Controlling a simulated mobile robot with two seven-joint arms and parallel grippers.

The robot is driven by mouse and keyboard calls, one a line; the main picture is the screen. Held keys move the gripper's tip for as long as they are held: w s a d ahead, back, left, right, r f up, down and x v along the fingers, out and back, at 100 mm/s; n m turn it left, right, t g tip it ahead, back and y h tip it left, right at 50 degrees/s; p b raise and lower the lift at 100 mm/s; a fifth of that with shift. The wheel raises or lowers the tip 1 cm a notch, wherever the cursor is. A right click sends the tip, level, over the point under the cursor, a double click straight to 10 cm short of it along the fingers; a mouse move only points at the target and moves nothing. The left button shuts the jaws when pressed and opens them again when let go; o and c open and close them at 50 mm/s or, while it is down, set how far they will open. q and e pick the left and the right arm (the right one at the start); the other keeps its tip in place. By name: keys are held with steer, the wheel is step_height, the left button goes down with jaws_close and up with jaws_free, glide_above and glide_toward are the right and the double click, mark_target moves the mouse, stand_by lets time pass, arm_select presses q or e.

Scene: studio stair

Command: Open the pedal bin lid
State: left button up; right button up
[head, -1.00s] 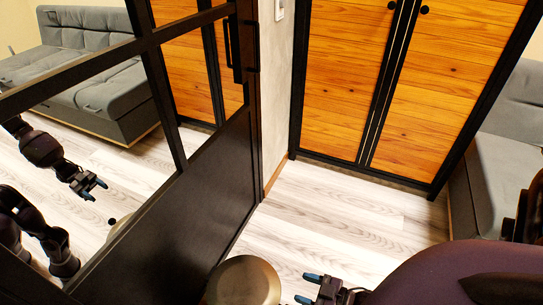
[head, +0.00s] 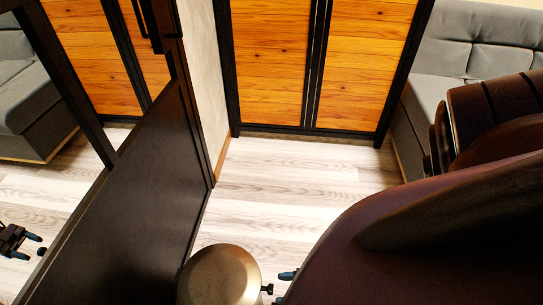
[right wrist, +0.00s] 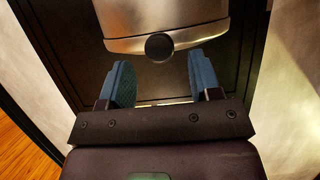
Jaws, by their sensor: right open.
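The pedal bin (head: 220,278) is at the bottom of the head view, with a rounded brass-coloured lid that looks shut. A small dark knob (head: 267,288) sticks out from its right side. In the right wrist view the bin (right wrist: 165,18) is at the top, with the round dark knob (right wrist: 159,47) at its lower edge. My right gripper (right wrist: 162,80) is open and empty, its blue fingers pointing at the bin on either side of the knob's line. In the head view only a fingertip of the right gripper (head: 287,275) shows, just right of the knob. My left gripper is out of view.
A dark framed panel with mirror-like glass (head: 125,215) stands at the left, close to the bin, and reflects a gripper. A wooden wardrobe (head: 270,60) is at the back. A grey sofa (head: 470,60) is at the right. Pale floor (head: 285,190) between them is clear.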

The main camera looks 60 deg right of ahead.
steer(key=shift+b+x, duration=0.35)
steer(key=shift+x, duration=1.35)
steer(key=shift+c, duration=0.3)
jaws_close()
